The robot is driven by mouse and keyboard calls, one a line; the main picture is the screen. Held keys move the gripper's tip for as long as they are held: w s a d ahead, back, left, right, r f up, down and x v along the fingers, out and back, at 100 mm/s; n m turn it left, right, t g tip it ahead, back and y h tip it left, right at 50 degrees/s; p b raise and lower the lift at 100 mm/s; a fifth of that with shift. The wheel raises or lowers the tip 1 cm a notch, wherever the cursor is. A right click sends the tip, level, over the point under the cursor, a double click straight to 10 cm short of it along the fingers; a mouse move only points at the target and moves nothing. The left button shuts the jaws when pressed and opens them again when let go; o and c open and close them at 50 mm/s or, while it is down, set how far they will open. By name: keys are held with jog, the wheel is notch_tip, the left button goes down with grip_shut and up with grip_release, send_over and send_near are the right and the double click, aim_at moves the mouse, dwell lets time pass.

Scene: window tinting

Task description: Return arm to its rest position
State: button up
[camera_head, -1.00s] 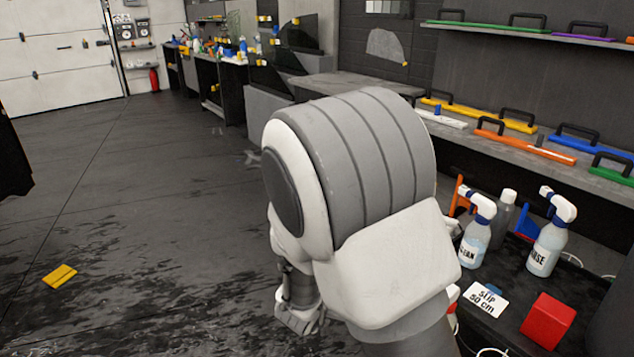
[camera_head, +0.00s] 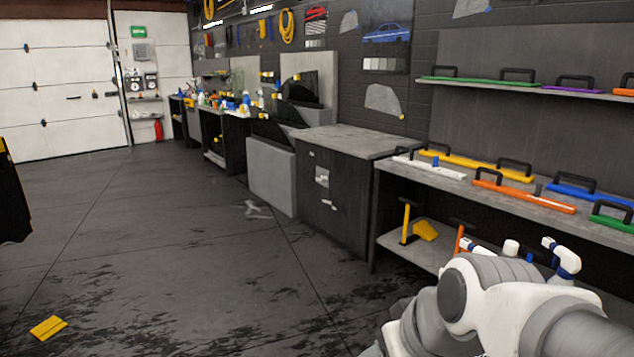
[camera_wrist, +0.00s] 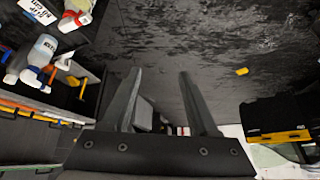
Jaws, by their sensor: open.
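My gripper (camera_wrist: 160,98) shows in the wrist view with its two fingers apart and nothing between them. Beyond the fingers is the dark floor. In the head view my arm is folded low at the bottom right, and the gripper itself cannot be made out there.
Spray bottles (camera_head: 562,258) stand close behind my arm; they also show in the wrist view (camera_wrist: 40,55). A shelf with coloured handled tools (camera_head: 525,195) runs along the right wall. A grey cabinet (camera_head: 340,190) stands mid-view. A yellow piece (camera_head: 48,327) lies on the open floor.

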jog(key=s+d+r+m+h, duration=0.2)
jog(key=s+d+m, duration=0.1)
jog(key=s+d, duration=0.25)
notch_tip(320, 180, up, 12)
jog(key=p, duration=1.3)
jog(key=shift+a+r, duration=0.2)
jog(key=shift+a, duration=0.2)
jog(key=shift+f, duration=0.1)
jog(key=shift+c, duration=0.8)
jog(key=shift+d, duration=0.15)
